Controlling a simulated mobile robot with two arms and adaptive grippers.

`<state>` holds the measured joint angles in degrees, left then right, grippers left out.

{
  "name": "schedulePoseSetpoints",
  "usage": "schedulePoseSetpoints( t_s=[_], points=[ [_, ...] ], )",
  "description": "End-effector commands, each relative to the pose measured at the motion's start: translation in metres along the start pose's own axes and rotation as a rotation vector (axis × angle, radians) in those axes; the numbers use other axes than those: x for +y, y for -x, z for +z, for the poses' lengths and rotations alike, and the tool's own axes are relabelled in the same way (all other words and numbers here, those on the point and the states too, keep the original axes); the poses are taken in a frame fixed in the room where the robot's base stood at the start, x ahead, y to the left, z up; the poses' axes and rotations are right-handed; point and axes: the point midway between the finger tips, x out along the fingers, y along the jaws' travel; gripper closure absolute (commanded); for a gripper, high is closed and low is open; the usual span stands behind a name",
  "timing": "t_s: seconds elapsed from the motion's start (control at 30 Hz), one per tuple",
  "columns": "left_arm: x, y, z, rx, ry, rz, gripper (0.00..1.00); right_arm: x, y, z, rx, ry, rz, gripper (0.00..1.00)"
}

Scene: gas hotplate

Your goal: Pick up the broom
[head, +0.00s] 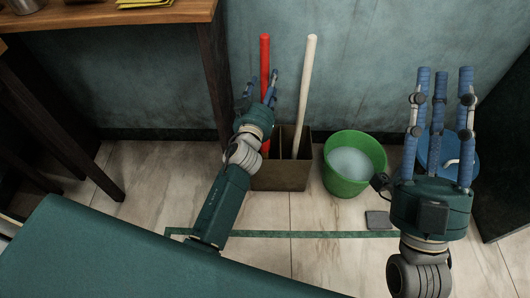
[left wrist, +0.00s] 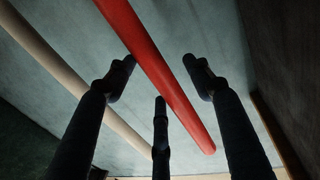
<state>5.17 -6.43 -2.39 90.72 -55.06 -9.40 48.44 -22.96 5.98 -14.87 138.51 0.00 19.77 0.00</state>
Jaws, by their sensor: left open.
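A brown box (head: 280,176) stands on the floor against the wall and holds two upright handles. One is a red handle (head: 265,60), the other a cream handle (head: 306,90); their lower ends are hidden in the box, so I cannot tell which belongs to the broom. My left gripper (head: 259,92) is open at the red handle, above the box. In the left wrist view the red handle (left wrist: 160,75) crosses between the outer fingers; contact is unclear. The cream handle (left wrist: 75,75) lies further left, behind a finger. My right gripper (head: 439,82) is open and empty at the right.
A green bucket (head: 349,180) stands right of the box. A blue round object (head: 463,178) is partly hidden behind my right gripper. A wooden table (head: 110,17) stands at the upper left, its leg close to my left gripper. A dark panel (head: 510,150) is at the right.

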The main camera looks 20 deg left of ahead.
Motion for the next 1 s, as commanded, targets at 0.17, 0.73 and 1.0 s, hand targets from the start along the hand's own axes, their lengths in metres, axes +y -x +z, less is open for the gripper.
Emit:
schedulePoseSetpoints(
  t_s=[0.17,0.73,1.0],
  points=[
    [0.0030,0.0013,-0.0006,0.001,0.001,0.000,0.48,-0.0006,0.0001,-0.0056,0.023,-0.001,-0.001,0.70],
    [0.0028,0.0006,-0.0030,0.005,0.000,0.000,0.97,-0.0004,-0.0001,-0.0052,0.021,-0.001,-0.001,0.70],
    [0.0027,0.0005,-0.0062,0.005,0.000,0.000,0.97,-0.0001,-0.0017,-0.0013,0.000,0.000,0.000,0.70]
  ],
)
